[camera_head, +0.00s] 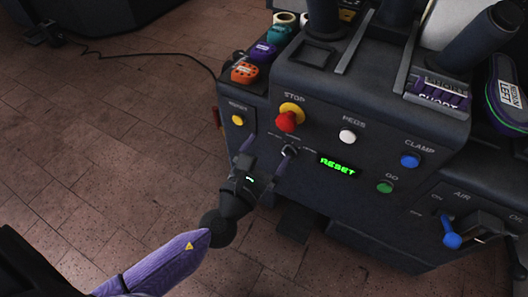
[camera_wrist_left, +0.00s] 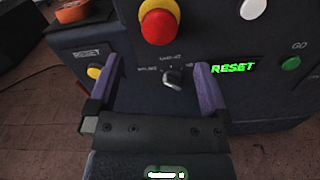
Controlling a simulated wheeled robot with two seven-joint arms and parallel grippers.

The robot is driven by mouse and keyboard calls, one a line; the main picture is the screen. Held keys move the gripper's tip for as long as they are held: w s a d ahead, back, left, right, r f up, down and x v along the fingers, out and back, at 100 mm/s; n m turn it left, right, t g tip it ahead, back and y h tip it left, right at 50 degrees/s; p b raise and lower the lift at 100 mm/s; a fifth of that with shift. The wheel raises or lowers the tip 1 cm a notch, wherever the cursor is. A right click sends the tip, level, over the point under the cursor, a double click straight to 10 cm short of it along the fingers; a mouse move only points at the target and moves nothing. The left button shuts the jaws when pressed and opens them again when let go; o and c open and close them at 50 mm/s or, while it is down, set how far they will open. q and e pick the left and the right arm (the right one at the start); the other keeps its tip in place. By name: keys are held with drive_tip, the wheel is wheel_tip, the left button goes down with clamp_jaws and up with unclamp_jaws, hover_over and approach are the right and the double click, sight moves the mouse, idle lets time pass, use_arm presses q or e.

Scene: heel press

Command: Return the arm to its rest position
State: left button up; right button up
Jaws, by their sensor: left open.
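My left gripper (camera_head: 263,156) is open in front of the control panel of the dark heel press (camera_head: 300,222). Its two purple fingers stand apart near the black selector knob (camera_head: 290,151). In the left wrist view the knob (camera_wrist_left: 172,78) shows between the open fingers (camera_wrist_left: 162,85), with nothing held. The red STOP button (camera_head: 287,121) with its yellow collar is just above. A yellow button (camera_head: 238,120) is to the left. The display (camera_head: 338,166) reads RESET in green. My right gripper is not in view.
The panel also has a white button (camera_head: 347,136), a blue CLAMP button (camera_head: 410,160), a green GO button (camera_head: 385,187) and a blue air lever (camera_head: 452,240). Orange and purple items sit on the upper left ledge. Open tiled floor (camera_head: 110,140) lies left of the press.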

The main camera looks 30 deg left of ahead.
use_arm(q)
drive_tip(key=shift+s, duration=0.7)
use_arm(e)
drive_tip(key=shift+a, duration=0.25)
use_arm(q)
drive_tip(key=s+a+f+n+g+y+p, duration=0.1)
drive_tip(key=s+a+f+n+g+p, duration=0.3)
drive_tip(key=s+n+p, duration=0.4)
drive_tip(key=s+a+f+n+g+y+p, duration=0.1)
drive_tip(key=s+a+f+n+g+p, duration=0.1)
drive_tip(key=s+f+n+g+p, duration=0.55)
drive_tip(key=s+r+n+g+p, duration=0.2)
drive_tip(key=s+n+g+p, duration=0.5)
drive_tip(key=s+n, duration=1.4)
drive_tip(key=shift+s+r+h+p, duration=0.25)
drive_tip(key=shift+s+p, duration=1)
drive_tip(key=shift+s, duration=2.1)
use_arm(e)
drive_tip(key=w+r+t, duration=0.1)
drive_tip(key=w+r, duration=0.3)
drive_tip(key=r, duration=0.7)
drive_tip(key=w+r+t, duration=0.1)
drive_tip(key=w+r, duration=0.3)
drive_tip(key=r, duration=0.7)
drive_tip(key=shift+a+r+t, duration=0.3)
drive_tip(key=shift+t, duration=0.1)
